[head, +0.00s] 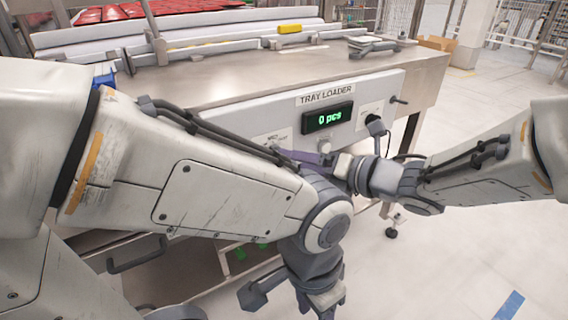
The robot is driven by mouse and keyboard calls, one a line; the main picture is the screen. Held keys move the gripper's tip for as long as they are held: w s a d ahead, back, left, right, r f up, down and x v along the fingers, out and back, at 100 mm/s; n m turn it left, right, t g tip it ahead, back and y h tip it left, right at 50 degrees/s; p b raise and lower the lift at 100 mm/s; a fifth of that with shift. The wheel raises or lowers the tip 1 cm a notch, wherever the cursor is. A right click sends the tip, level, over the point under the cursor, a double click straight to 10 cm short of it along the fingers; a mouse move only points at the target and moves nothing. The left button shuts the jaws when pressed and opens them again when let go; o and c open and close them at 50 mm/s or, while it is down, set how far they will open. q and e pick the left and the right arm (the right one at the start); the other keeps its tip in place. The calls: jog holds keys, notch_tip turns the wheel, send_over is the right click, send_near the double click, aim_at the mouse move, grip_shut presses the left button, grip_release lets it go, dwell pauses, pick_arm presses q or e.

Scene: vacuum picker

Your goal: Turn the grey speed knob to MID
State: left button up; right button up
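The tray loader's front panel (390,92) carries a "TRAY LOADER" label and a green display (328,117) reading "0 pcs". I cannot make out the grey speed knob for certain; a small pale round part (324,147) shows below the display, close to my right gripper. My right gripper (322,160) reaches in from the right and points left, close in front of the panel's lower edge, partly covering it. Whether it touches anything is unclear. My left gripper (290,300) hangs downward at the bottom centre, away from the panel; its fingertips are not clearly shown.
My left forearm covers the panel's left part. Floor (460,250) is open at the right.

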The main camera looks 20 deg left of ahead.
jog(key=b+x, duration=0.1)
jog(key=x, duration=0.4)
grip_shut()
